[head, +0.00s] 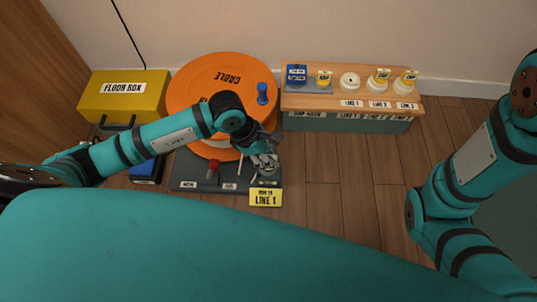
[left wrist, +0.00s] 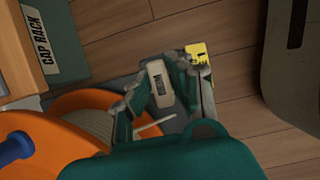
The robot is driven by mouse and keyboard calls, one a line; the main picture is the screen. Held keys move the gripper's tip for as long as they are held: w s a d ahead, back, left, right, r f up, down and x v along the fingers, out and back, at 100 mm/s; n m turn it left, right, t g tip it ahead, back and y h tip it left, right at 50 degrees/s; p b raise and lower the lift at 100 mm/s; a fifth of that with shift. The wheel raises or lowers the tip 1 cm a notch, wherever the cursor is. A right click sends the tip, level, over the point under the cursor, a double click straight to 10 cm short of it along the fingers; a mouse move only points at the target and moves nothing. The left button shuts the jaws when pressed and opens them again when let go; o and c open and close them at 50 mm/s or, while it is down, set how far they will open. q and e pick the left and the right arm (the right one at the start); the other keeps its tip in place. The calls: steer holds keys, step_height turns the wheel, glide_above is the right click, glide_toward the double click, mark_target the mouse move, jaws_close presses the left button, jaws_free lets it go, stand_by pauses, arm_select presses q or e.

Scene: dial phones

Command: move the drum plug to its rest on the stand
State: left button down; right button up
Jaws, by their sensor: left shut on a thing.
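My left gripper (head: 266,160) is over the right part of the dark grey stand (head: 213,186). In the left wrist view my left gripper (left wrist: 160,90) has its fingers closed around a pale block, the drum plug (left wrist: 157,85), with a dark label that seems to read DRUM. In the head view the gripper mostly hides the plug. The stand bears a red upright part (head: 212,168), a thin white stick (head: 238,172) and small labels along its front. Whether the plug touches the stand is unclear. My right gripper is out of view; only its arm shows.
The orange cable drum (head: 205,83) with a blue knob (head: 262,93) stands just behind the stand. A yellow LINE 1 sign (head: 265,197) is at its front right. A cap rack (head: 350,104) with several caps stands behind right; a yellow floor box (head: 122,93) left.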

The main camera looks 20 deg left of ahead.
arm_select(q)
steer(key=shift+f+b, duration=0.4)
steer(key=shift+f, duration=0.25)
steer(key=c, duration=1.1)
jaws_free()
steer(key=shift+c, duration=0.2)
steer(key=shift+c, duration=0.4)
steer(key=shift+c, duration=1.3)
